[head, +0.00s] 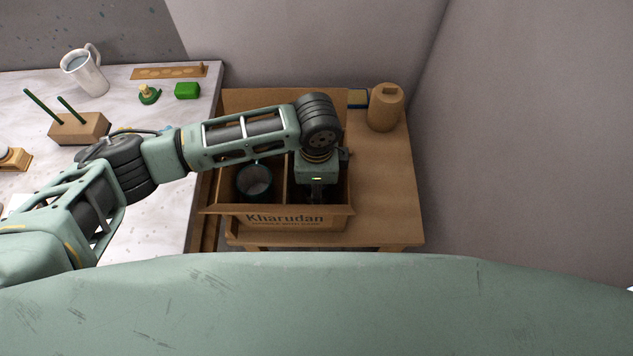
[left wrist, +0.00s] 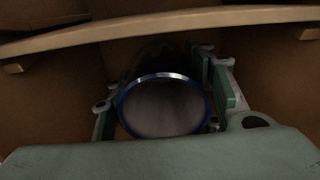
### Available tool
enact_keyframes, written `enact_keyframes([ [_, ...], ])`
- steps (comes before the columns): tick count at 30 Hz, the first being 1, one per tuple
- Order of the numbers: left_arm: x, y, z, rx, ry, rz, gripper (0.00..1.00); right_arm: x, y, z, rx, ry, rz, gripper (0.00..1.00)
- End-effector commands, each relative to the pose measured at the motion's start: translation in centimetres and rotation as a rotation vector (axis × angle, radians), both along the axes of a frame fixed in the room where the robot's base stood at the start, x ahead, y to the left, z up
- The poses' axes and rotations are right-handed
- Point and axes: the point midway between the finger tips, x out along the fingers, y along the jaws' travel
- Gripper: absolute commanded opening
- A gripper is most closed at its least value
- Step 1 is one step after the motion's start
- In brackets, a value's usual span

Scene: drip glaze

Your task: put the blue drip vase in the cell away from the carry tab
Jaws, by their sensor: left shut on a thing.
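The cardboard box (head: 335,221), printed Kharudan, has two cells side by side with a divider (head: 287,185) between them. My left gripper (head: 317,194) reaches down into the right cell. In the left wrist view the left gripper (left wrist: 165,100) is shut on the blue drip vase (left wrist: 163,108), its round mouth with a blue rim facing the camera. The held vase is mostly hidden in the head view, and I cannot tell whether it touches the cell floor. A dark vessel with a teal rim (head: 255,181) stands in the left cell. My right gripper is not in view.
The box stands on a small wooden table (head: 385,205) with free room to its right. A wooden jar (head: 386,108) and a blue-edged item (head: 357,98) are behind it.

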Motion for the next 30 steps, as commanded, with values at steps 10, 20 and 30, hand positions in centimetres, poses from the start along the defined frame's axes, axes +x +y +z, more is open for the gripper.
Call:
enact_keyframes([
  [10, 0.0, 0.0, 0.0, 0.000, 0.001, 0.000, 0.67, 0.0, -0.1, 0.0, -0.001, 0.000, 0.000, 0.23],
  [20, 0.0, -0.1, 1.0, -0.002, 0.000, 0.001, 0.67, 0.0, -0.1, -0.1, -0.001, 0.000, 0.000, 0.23],
  [30, 0.1, -0.1, 7.9, -0.003, -0.003, -0.002, 0.67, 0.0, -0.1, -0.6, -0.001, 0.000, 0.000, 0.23],
])
